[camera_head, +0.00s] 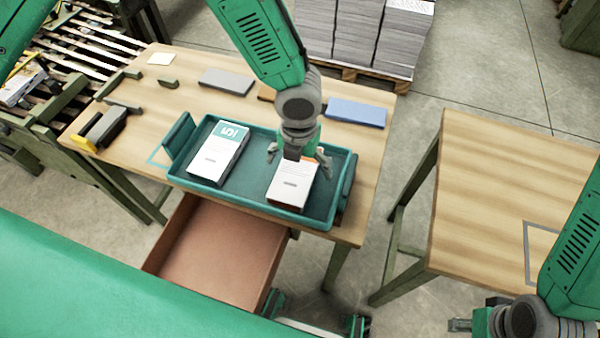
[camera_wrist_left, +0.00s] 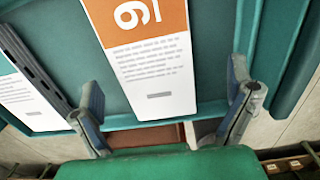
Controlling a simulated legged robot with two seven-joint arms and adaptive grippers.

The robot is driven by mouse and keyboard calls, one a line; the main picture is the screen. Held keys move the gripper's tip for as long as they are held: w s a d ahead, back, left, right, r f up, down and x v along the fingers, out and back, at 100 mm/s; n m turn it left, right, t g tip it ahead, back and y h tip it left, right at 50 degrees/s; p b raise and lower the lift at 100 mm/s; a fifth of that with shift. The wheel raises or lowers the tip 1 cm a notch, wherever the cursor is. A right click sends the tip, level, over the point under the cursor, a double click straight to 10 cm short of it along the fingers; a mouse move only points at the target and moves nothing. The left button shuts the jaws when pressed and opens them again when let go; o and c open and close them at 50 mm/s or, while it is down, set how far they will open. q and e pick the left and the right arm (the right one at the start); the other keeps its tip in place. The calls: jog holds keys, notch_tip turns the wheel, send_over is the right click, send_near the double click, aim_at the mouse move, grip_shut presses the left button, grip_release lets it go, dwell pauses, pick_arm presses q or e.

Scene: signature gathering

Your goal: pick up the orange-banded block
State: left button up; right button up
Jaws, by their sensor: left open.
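The orange-banded block (camera_head: 291,186) is white with an orange strip at its far end, mostly hidden by my gripper in the head view. It lies in the right part of the teal tray (camera_head: 258,206). My left gripper (camera_head: 298,161) is open above its far end. In the left wrist view, the orange-banded block (camera_wrist_left: 152,72) lies between the spread fingers of the left gripper (camera_wrist_left: 165,105), with no clear contact. My right gripper (camera_head: 462,325) is partly in view at the bottom right; its jaw state is unclear.
A teal-banded block (camera_head: 217,152) lies left in the tray. A blue slab (camera_head: 357,112) and grey slab (camera_head: 227,81) lie behind it on the table (camera_head: 376,160). An open brown drawer (camera_head: 215,252) is below the front edge. A second table (camera_head: 490,190) stands right.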

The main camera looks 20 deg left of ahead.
aim_at(298, 170)
pick_arm(q)
jog(key=f, duration=0.1)
jog(key=a+f, duration=0.1)
jog(key=f, duration=0.1)
jog(key=shift+w+a+f, duration=0.1)
jog(key=shift+a+f, duration=0.05)
jog(key=shift+f, duration=0.15)
jog(key=shift+d+r, duration=0.1)
jog(key=shift+d, duration=0.4)
jog(key=c, duration=1.4)
jog(key=shift+a, duration=0.1)
